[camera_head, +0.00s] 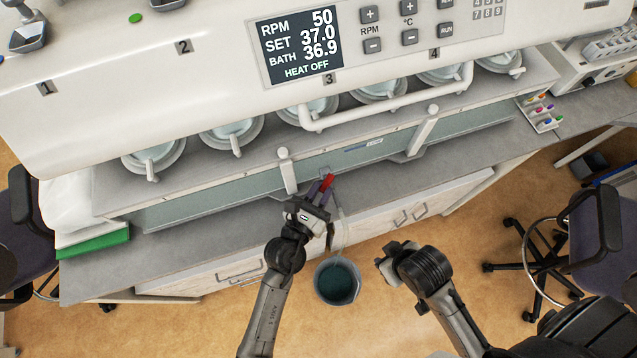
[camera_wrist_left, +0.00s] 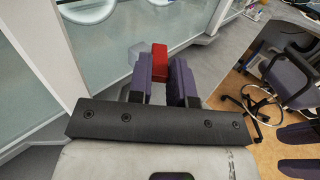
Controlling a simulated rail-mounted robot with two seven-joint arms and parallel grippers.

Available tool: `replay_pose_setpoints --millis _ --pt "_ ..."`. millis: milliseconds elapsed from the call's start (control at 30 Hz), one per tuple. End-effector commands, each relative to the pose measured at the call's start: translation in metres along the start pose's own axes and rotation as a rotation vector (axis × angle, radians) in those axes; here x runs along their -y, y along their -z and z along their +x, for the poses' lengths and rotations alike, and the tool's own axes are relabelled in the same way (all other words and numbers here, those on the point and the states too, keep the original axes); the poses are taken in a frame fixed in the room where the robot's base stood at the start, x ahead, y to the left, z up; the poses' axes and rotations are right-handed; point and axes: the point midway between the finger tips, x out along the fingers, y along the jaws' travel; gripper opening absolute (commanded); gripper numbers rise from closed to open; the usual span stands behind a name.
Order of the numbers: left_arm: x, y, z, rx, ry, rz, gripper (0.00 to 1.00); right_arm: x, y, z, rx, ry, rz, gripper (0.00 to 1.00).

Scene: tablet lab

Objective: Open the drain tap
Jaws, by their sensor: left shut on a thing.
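The drain tap has a red handle (camera_head: 327,182), low on the front of the bath, above the counter's front edge. My left gripper (camera_head: 319,191) is at the tap with its dark fingers shut on the red handle. In the left wrist view the red handle (camera_wrist_left: 159,62) stands between the two fingertips (camera_wrist_left: 165,72), with a pale tap body (camera_wrist_left: 137,50) beside it. A pale drain hose (camera_head: 339,225) runs down from the tap to a grey bucket (camera_head: 318,290) holding teal liquid.
The bath (camera_head: 230,192) with several vessels stands behind the tap, under a control panel (camera_head: 300,45) reading HEAT OFF. The counter edge (camera_head: 440,190) runs below.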

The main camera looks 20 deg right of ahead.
Motion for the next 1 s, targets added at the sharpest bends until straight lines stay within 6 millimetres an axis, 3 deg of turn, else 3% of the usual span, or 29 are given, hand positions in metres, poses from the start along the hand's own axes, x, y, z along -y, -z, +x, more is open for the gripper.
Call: replay_pose_setpoints --millis 33,100,300,733,767,1000 --pt "0.003 -0.008 0.0 -0.003 -0.032 -0.006 0.0 -0.001 0.005 -0.016 0.0 -0.001 -0.002 0.43" --pt "0.004 -0.007 0.0 -0.003 -0.08 -0.006 0.0 -0.002 0.008 -0.026 0.0 -0.003 -0.003 0.43" --pt "0.01 -0.004 0.001 -0.001 -0.2 -0.003 0.0 -0.004 0.013 -0.043 0.001 -0.006 -0.007 0.43" --pt "0.011 0.001 0.001 -0.002 -0.241 0.002 0.0 -0.003 0.014 -0.044 0.001 -0.004 -0.004 0.43" --pt "0.011 0.001 0.001 -0.002 -0.241 0.002 0.2 -0.003 0.014 -0.044 0.001 -0.003 -0.004 0.43" --pt "0.011 0.0 0.001 -0.002 -0.24 0.002 0.43 -0.001 0.014 -0.044 0.001 0.001 0.001 0.43"
